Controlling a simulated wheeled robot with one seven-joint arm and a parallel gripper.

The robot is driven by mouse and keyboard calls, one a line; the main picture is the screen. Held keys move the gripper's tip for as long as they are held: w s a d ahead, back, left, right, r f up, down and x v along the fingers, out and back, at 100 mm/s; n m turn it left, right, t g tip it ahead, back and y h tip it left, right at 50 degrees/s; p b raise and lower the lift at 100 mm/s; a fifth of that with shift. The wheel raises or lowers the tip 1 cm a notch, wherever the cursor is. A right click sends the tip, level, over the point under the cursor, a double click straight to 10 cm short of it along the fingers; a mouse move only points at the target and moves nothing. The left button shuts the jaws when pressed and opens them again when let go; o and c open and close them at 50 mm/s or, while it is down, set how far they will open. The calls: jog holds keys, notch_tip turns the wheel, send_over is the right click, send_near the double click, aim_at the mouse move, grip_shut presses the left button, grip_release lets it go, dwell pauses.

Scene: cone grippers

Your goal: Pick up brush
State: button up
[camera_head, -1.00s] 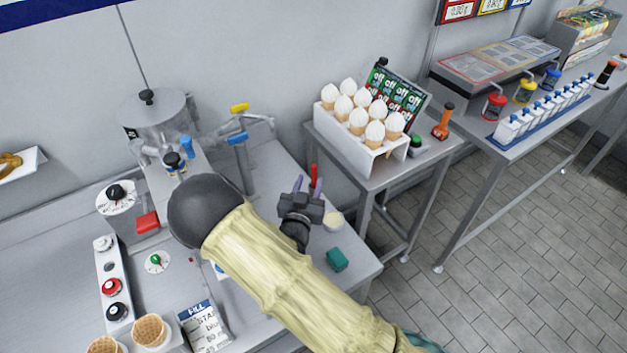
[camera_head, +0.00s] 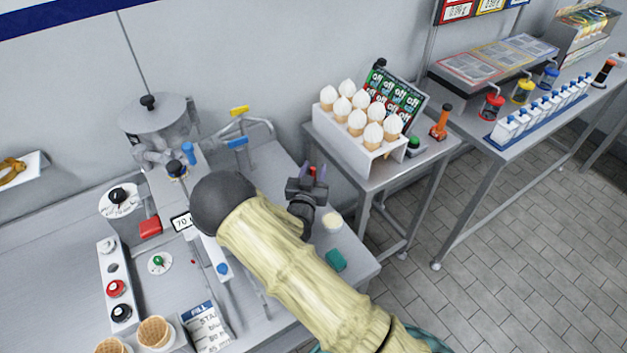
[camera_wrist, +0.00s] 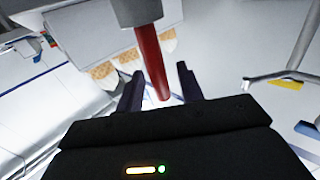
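A red handle, likely the brush (camera_head: 313,171), stands near my gripper (camera_head: 310,174) on the right part of the steel counter. In the wrist view the red handle (camera_wrist: 151,58) runs between the two dark fingers of my gripper (camera_wrist: 158,76), with a gap on each side. The gripper is open and does not appear to hold it. A grey block (camera_wrist: 138,10) sits at the handle's far end. Whether that is the brush head or a holder, I cannot tell. In the head view my gripper hides the brush's lower part.
A white rack (camera_head: 352,152) of ice-cream cones stands on a side table to the right. A green block (camera_head: 335,260) and a round cream-coloured item (camera_head: 332,221) lie near the counter's right edge.

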jog(key=shift+s+a, duration=0.2)
jog(key=shift+a, duration=0.15)
jog(key=shift+d, duration=0.35)
jog(key=shift+c, duration=0.7)
jog(key=shift+s, duration=0.1)
grip_shut()
jog(key=shift+a, duration=0.1)
jog(key=shift+r, duration=0.1)
jog(key=shift+a+r, duration=0.1)
jog(key=shift+r, duration=0.4)
notch_tip(320, 180, up, 9)
jog(key=shift+f+b, duration=0.1)
jog(key=shift+b, duration=0.85)
